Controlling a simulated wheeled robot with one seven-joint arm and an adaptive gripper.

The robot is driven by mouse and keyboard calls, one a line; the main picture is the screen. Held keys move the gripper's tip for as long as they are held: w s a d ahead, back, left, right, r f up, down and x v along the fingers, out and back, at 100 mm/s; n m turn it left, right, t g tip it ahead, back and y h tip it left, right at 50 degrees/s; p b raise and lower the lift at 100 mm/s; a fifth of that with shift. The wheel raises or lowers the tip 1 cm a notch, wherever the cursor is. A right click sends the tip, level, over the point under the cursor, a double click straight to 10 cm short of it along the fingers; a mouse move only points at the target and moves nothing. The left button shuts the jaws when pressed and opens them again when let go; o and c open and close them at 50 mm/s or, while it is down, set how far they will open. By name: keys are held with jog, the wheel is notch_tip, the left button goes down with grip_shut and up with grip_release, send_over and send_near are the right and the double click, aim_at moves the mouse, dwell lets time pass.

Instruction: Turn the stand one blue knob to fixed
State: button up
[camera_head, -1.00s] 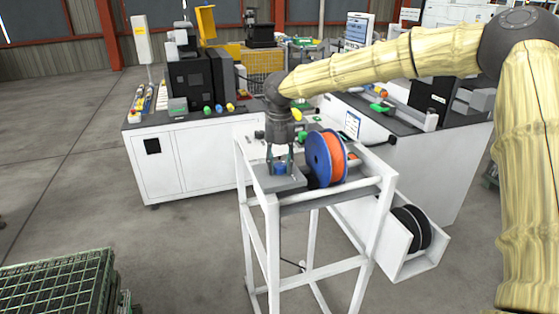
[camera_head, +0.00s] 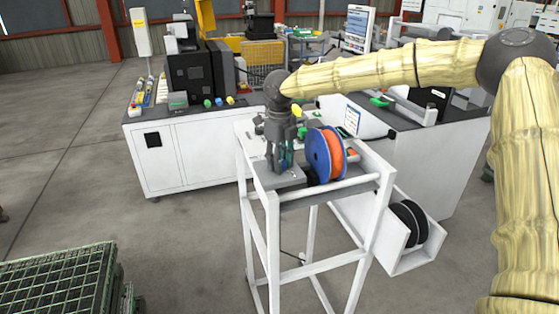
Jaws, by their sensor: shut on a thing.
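The white stand (camera_head: 327,188) is in the middle of the head view. A grey plate (camera_head: 268,181) lies on the near left of its top and carries the small blue knob (camera_head: 284,166). My gripper (camera_head: 281,167) reaches down from above and is shut on the blue knob, its fingers around it. The fingers hide most of the knob, so its pointing direction and any markings cannot be read.
A blue-flanged spool of orange filament (camera_head: 325,155) stands close right of my gripper. Dark spools (camera_head: 409,222) sit in a white holder at lower right. A white cabinet (camera_head: 190,158) is behind left, a green wire crate (camera_head: 60,285) at lower left. The floor between is clear.

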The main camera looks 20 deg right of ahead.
jog(key=shift+n, duration=0.6)
jog(key=o, duration=1)
jog(key=shift+o, duration=0.2)
jog(key=shift+r, duration=0.1)
notch_tip(320, 180, up, 12)
